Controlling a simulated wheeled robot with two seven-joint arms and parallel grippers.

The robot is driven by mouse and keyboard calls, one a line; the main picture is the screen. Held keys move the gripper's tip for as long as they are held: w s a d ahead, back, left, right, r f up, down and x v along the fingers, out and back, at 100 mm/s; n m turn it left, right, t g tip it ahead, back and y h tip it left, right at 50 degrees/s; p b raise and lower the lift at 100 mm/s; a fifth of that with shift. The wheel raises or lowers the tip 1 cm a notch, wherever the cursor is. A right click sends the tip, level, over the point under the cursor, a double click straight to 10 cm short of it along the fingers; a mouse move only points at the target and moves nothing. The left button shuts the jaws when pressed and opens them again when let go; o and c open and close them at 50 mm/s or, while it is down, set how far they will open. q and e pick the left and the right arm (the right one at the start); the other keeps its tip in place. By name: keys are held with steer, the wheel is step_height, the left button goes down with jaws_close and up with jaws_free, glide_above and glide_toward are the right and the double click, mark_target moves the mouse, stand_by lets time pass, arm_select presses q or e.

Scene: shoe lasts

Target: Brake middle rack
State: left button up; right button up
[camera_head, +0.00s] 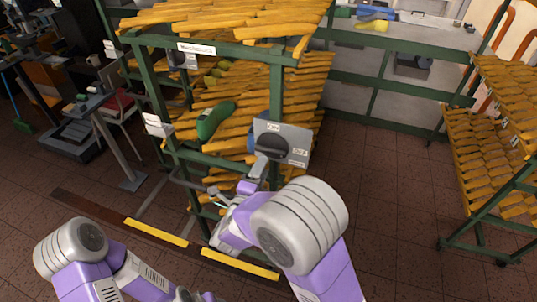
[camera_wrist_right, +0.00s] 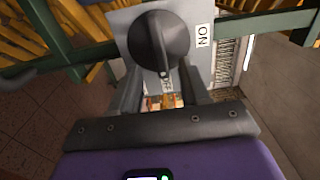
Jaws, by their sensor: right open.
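The middle rack (camera_head: 276,95) has a green frame and yellow wooden slats. A grey brake panel (camera_head: 297,138) on its front post carries a round black knob (camera_head: 271,146). In the right wrist view the knob (camera_wrist_right: 160,42) is straight ahead, with its white mark at the OFF label (camera_wrist_right: 167,86); the ON label (camera_wrist_right: 203,35) is to the right. My right gripper (camera_head: 261,165) is open just in front of the panel. In the right wrist view its fingers (camera_wrist_right: 163,93) are apart below the knob, not closed on it. My left gripper is not visible; only its arm shows at lower left.
A green shoe last (camera_head: 215,119) lies on the rack's slats. Another rack (camera_head: 492,160) stands at the right, with clear brown floor (camera_head: 385,210) between them. Yellow floor strips (camera_head: 240,263) lie in front of the middle rack. A bench and stool are at the left.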

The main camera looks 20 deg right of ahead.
mark_target(270, 153)
steer(key=x, duration=0.6)
steer(key=shift+w+d+f, duration=0.1)
steer(key=shift+w+d, duration=0.15)
jaws_close()
